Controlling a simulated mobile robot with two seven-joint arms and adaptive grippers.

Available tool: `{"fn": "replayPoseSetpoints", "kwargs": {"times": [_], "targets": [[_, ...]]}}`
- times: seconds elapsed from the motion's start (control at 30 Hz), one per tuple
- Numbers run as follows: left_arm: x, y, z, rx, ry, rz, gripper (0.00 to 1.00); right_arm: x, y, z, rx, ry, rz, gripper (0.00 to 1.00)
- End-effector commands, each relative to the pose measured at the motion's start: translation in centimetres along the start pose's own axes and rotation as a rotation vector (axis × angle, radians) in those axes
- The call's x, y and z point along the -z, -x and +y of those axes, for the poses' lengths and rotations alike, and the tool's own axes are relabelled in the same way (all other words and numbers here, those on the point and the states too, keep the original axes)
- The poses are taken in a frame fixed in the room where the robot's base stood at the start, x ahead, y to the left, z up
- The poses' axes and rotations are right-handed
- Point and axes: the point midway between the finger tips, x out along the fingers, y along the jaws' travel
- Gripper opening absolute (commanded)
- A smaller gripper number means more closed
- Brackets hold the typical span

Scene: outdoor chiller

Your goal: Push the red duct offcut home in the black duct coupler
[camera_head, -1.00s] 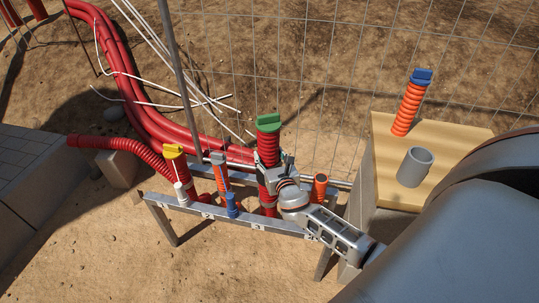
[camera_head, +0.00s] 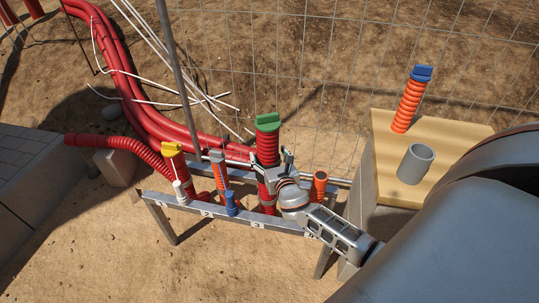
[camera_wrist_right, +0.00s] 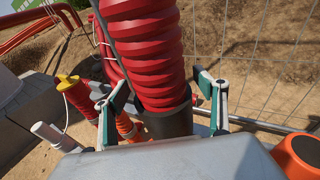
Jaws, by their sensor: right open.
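The red duct offcut (camera_head: 267,147) is a thick ribbed tube with a green cap (camera_head: 268,121). It stands roughly upright at the stand's place 3. In the right wrist view the red duct offcut (camera_wrist_right: 150,55) has its lower end inside the black duct coupler (camera_wrist_right: 168,122); how deep it sits is hidden. In the head view my gripper hides most of the coupler. My right gripper (camera_head: 273,166) is open, with one finger on each side of the duct near the coupler. In the wrist view a gap shows beside the right finger. My left gripper is not in view.
A wooden board (camera_head: 455,140) at right carries a grey pipe (camera_head: 415,164) and a blue-capped orange duct (camera_head: 408,105). Wire fence and red pipes lie behind.

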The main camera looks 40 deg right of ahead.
Motion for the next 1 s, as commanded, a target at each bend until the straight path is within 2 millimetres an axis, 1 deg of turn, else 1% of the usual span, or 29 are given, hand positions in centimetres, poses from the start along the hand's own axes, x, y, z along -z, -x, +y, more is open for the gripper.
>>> {"fn": "replayPoseSetpoints", "kwargs": {"times": [0.03,0.07,0.1,0.47,1.0], "targets": [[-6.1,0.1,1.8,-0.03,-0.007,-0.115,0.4,1.6,0.2,-0.1,0.001,0.005,0.017,0.77],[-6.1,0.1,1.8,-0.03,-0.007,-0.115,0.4,1.6,0.2,-0.1,0.001,0.005,0.017,0.84],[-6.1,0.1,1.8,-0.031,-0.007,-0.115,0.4,1.6,0.2,-0.1,0.001,0.005,0.017,0.88],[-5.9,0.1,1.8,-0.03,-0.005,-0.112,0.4,1.5,0.4,-0.1,0.0,0.005,0.016,0.88],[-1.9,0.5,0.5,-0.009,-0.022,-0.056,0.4,0.8,5.9,-0.1,0.0,0.002,0.009,0.88]]}}
